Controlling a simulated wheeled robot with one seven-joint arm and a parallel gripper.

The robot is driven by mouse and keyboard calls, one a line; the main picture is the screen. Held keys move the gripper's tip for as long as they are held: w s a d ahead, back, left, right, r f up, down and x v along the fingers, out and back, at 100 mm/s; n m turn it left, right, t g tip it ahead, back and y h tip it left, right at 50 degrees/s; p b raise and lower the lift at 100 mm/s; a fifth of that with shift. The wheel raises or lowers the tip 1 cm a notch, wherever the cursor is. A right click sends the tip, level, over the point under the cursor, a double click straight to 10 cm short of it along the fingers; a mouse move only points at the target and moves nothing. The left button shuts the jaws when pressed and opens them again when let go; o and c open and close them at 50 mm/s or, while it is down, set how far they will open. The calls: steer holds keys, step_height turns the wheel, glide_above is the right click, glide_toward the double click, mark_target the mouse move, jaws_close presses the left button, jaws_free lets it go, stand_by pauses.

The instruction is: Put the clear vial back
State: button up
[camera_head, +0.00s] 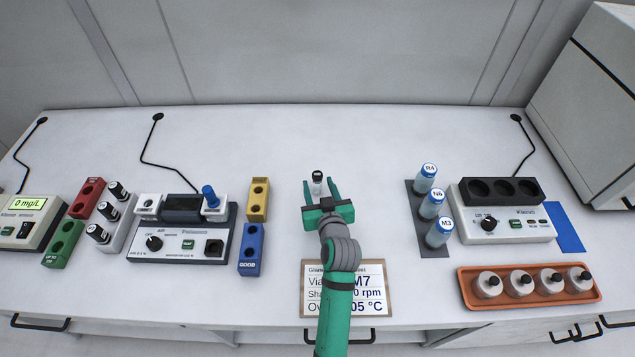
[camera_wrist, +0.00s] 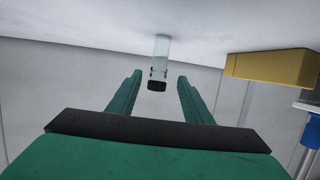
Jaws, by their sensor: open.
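The clear vial (camera_head: 317,187) has a black cap and stands upright on the bare bench. It also shows in the wrist view (camera_wrist: 161,52), where the picture is inverted and the cap points down. My gripper (camera_head: 321,187) is open, with one finger on each side of the vial's line. In the wrist view the vial is between and just beyond the fingertips (camera_wrist: 160,76), with clear space on both sides. A white rack (camera_head: 122,232) at the left holds several black-capped vials.
A yellow block (camera_head: 257,192) and a blue block (camera_head: 250,262) stand left of my gripper, beside a meter (camera_head: 180,248) with a blue-capped vial. A card (camera_head: 373,290) lies in front. The bench behind is clear.

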mark_target(318, 181)
steer(key=x, duration=0.4)
steer(key=shift+d, duration=0.15)
steer(key=shift+c, duration=0.4)
jaws_close()
steer(key=shift+r, duration=0.1)
